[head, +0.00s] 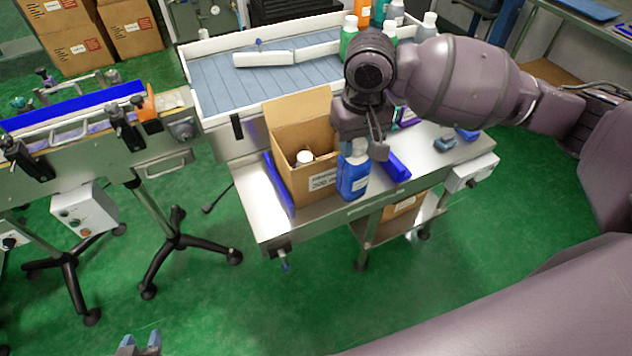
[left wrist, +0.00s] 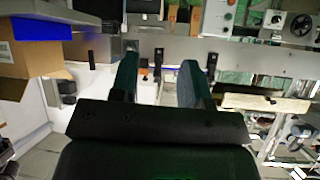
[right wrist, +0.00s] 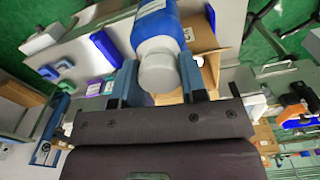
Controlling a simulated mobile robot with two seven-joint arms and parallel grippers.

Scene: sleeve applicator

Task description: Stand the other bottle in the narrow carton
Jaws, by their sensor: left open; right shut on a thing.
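The narrow carton (head: 318,185) is an open brown box with its flap up, standing on the steel table. The white cap (head: 305,157) of one bottle shows inside it. My right gripper (head: 362,149) is shut on a blue bottle (head: 352,181) with a pale cap, just right of the carton and outside it, roughly upright. The right wrist view shows the bottle (right wrist: 157,30) between the fingers (right wrist: 157,80), its cap toward the camera. Whether its base touches the table is unclear. My left gripper (head: 140,345) is open and empty at the bottom edge, far from the carton; its fingers (left wrist: 158,80) are apart.
Blue rails flank the carton, one at left (head: 278,187) and one at right (head: 397,167). Behind is a grey conveyor tray (head: 235,90) with a white bar. Several bottles, including a green one (head: 348,38), stand at the back. Another conveyor (head: 150,160) is at left.

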